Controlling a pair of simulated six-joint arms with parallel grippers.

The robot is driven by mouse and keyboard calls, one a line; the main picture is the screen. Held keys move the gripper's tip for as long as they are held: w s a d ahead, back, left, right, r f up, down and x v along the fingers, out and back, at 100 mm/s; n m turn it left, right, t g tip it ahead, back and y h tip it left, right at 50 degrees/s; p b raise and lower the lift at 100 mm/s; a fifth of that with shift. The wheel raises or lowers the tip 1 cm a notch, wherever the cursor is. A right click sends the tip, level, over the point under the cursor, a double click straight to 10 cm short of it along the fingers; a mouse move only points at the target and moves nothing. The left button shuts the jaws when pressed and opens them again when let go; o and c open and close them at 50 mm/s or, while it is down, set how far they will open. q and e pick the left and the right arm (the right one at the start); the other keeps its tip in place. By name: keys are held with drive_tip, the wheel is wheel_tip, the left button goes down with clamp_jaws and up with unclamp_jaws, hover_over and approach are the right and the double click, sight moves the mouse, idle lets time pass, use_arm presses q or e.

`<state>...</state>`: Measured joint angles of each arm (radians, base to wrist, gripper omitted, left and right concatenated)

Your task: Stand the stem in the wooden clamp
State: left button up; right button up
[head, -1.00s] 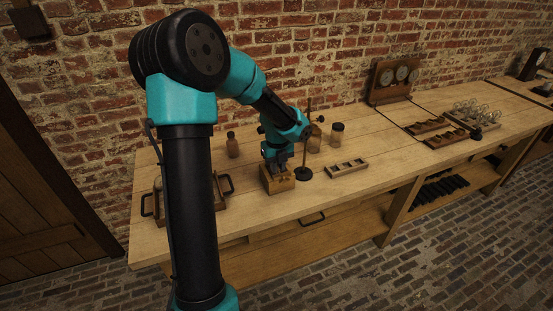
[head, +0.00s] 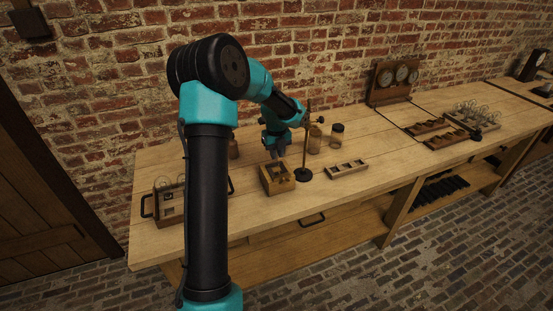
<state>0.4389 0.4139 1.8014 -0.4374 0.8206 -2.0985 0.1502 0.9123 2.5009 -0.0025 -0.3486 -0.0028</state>
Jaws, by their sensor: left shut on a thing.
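My left gripper (head: 277,153) hangs just behind and above a small wooden block (head: 278,182) with dark slots in its top, which looks like the clamp. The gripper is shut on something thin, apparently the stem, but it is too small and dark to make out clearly. The gripper appears apart from the block. My right gripper is not in view.
A dark stand with an upright rod (head: 304,174) is close to the right of the block. A handled wooden carrier (head: 168,203) is at left, partly hidden by my arm. The front bench strip is clear.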

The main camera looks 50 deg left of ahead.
sight(276, 163)
use_arm(q)
drive_tip(key=shift+f, duration=1.35)
drive_tip(key=shift+f, duration=0.1)
drive_tip(key=o, duration=0.7)
wheel_tip(276, 163, up, 12)
drive_tip(key=shift+r, duration=0.15)
drive_tip(key=shift+d, duration=0.1)
